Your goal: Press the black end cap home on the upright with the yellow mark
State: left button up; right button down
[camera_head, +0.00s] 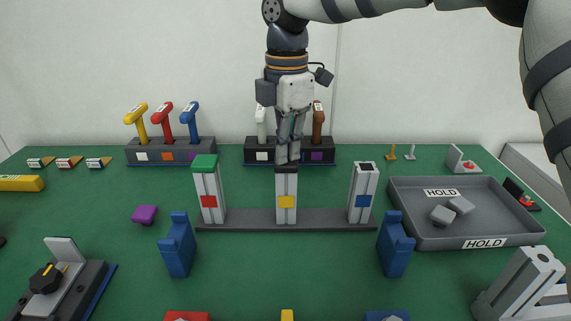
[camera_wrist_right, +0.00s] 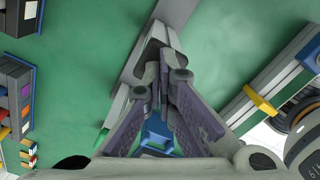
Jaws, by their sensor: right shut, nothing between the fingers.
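The middle upright with the yellow mark (camera_head: 286,215) stands on a dark grey rail (camera_head: 245,222). The black end cap (camera_head: 286,169) is on its top; whether it is fully seated I cannot tell. My right gripper (camera_head: 287,158) points down directly over the cap, fingers shut and empty. Its tips are at or just above the cap; contact is unclear. The closed fingers also show in the right wrist view (camera_wrist_right: 161,75). The left upright with the red mark (camera_head: 209,202) wears a green cap (camera_head: 205,162). The right upright (camera_head: 363,200) has a blue mark and a dark top. My left gripper is not in view.
Blue blocks (camera_head: 178,246) and (camera_head: 395,246) stand in front of the rail. A purple block (camera_head: 145,214) lies at left. A grey HOLD tray (camera_head: 405,215) with grey pieces is at right. Racks (camera_head: 140,153) with coloured handles stand behind. A knob fixture (camera_head: 78,290) is front left.

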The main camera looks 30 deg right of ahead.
jog(key=shift+r, duration=3.35)
